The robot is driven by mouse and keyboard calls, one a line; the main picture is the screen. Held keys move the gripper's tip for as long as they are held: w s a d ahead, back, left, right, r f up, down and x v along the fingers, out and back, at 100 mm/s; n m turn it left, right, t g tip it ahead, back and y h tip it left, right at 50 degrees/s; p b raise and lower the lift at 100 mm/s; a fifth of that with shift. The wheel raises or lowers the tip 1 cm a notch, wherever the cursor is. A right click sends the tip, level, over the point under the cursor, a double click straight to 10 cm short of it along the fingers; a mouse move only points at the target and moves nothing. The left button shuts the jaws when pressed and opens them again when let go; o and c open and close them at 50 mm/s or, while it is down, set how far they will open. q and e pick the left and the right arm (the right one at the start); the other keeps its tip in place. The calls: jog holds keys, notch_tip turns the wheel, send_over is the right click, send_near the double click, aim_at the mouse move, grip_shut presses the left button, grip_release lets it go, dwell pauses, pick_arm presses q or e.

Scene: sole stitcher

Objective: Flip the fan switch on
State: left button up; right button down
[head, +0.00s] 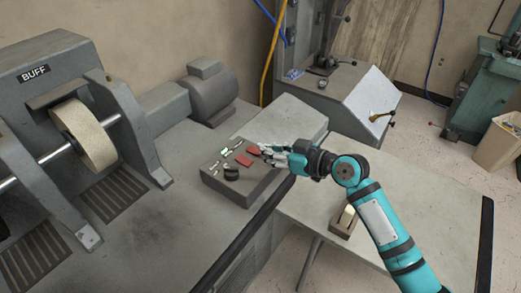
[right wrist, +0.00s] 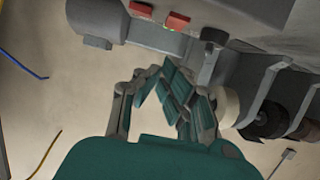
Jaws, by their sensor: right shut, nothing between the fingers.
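A grey control box (head: 262,180) sits on the machine bench in the head view. Its top carries two red switches, one nearer the middle (head: 243,159) and one nearer my gripper (head: 253,150). I cannot read which one is the fan switch. My right gripper (head: 272,152) is shut and empty, at the right edge of the box top, close to the red switches. In the right wrist view, the red switches (right wrist: 177,20) show at the top, beyond the shut fingers, with a gap in the picture between them. My left gripper is not in view.
A black knob (head: 231,173) and small metal toggles (head: 214,166) are also on the box. A buffing wheel (head: 84,134) stands at the left and a grey motor (head: 212,92) behind. A table (head: 400,220) lies under my right arm.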

jog(key=s+d+b, duration=0.1)
jog(key=s+d, duration=0.3)
jog(key=d, duration=0.1)
jog(key=shift+r, duration=0.3)
